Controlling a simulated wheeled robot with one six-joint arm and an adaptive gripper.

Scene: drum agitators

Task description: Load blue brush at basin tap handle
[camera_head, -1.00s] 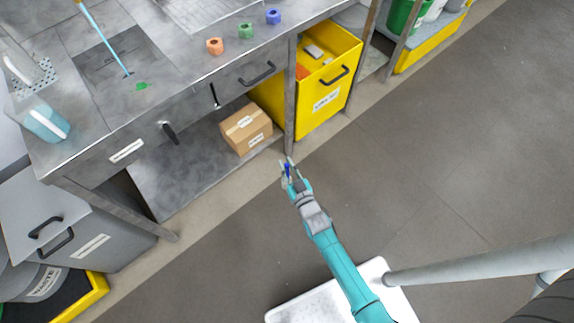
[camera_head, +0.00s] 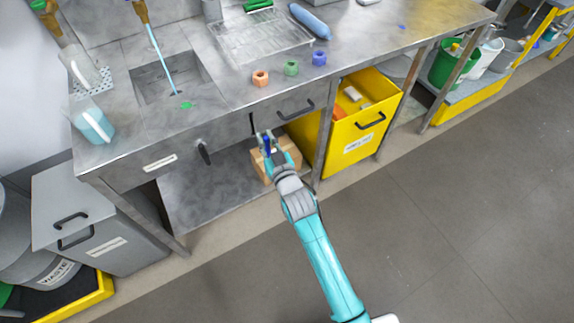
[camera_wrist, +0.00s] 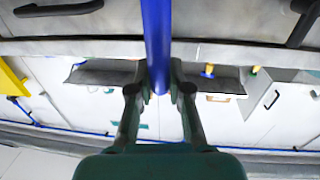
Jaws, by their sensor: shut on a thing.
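My gripper (camera_head: 267,143) is shut on a blue rod-like thing, which I take for the blue brush (camera_wrist: 157,45). In the wrist view it stands between the two fingers and runs out of the top of the picture; its bristles cannot be made out. In the head view my gripper is in front of the counter, below the drawer. The sunken basin (camera_head: 150,84) is in the counter, up and left of my gripper. A brown-topped tap-like fitting (camera_head: 141,12) is above it, with a thin light-blue line (camera_head: 163,58) running down into the basin. I cannot make out a separate tap handle.
Orange (camera_head: 260,78), green (camera_head: 291,67) and blue (camera_head: 319,58) hex pieces stand on the counter. A cardboard box (camera_head: 258,167) is on the shelf behind my gripper. A yellow bin (camera_head: 340,150) stands right, a grey bin (camera_head: 100,225) left. The floor right is clear.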

